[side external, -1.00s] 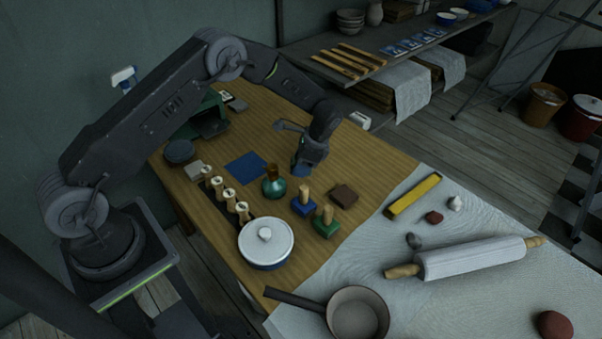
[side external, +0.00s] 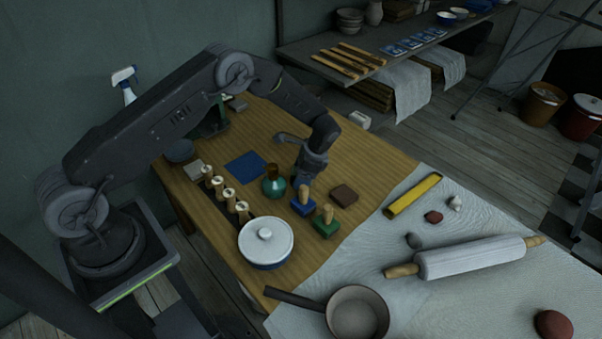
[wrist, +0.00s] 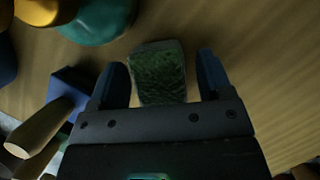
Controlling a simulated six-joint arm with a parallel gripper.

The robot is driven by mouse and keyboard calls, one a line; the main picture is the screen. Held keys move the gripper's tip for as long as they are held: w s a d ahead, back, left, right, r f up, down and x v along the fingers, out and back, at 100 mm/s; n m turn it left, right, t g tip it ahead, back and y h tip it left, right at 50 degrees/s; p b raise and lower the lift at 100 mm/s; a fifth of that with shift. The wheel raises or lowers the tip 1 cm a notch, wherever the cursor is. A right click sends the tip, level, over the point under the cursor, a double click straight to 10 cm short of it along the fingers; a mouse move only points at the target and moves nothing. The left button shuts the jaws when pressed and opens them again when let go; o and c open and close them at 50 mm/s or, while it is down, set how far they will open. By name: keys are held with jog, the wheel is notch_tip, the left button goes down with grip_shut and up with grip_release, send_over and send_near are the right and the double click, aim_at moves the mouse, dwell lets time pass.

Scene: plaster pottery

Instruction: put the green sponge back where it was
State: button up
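The green sponge (wrist: 160,73) shows in the wrist view, between the two blue fingers of my gripper (wrist: 163,78). A narrow gap shows between the sponge and the right finger; the left finger is very close to its other side. My gripper is open around the sponge, pointing down at the wooden table. In the side view my gripper (side external: 304,179) is low over the table, just behind the blue stamp and right of the teal bottle. The sponge cannot be made out there.
The teal bottle (side external: 274,186), blue stamp (side external: 303,205) and green stamp (side external: 326,224) stand close to my gripper. A brown block (side external: 344,195) lies to its right. A blue square (side external: 246,167) lies left, near a row of wooden-handled tools and a lidded pot (side external: 266,244).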

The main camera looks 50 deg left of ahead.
jog(key=shift+r, duration=0.1)
jog(key=d+r+n+t+h, duration=0.1)
jog(key=d+r, duration=0.1)
jog(key=r, duration=1)
jog(key=d+r+n+t, duration=0.1)
jog(key=d+r, duration=0.1)
jog(key=r, duration=1)
jog(key=s+d+r+n+t+h, duration=0.15)
jog(key=s+r+n+t, duration=0.25)
jog(key=s+r, duration=1.1)
jog(key=s+d+f+n+t, duration=0.1)
jog(key=s+f+n+t, duration=0.1)
jog(key=s, duration=1.1)
jog(key=shift+s+f+n+t+h, duration=0.15)
jog(key=shift+f+n+t+h, duration=0.25)
jog(key=shift+f+n, duration=0.15)
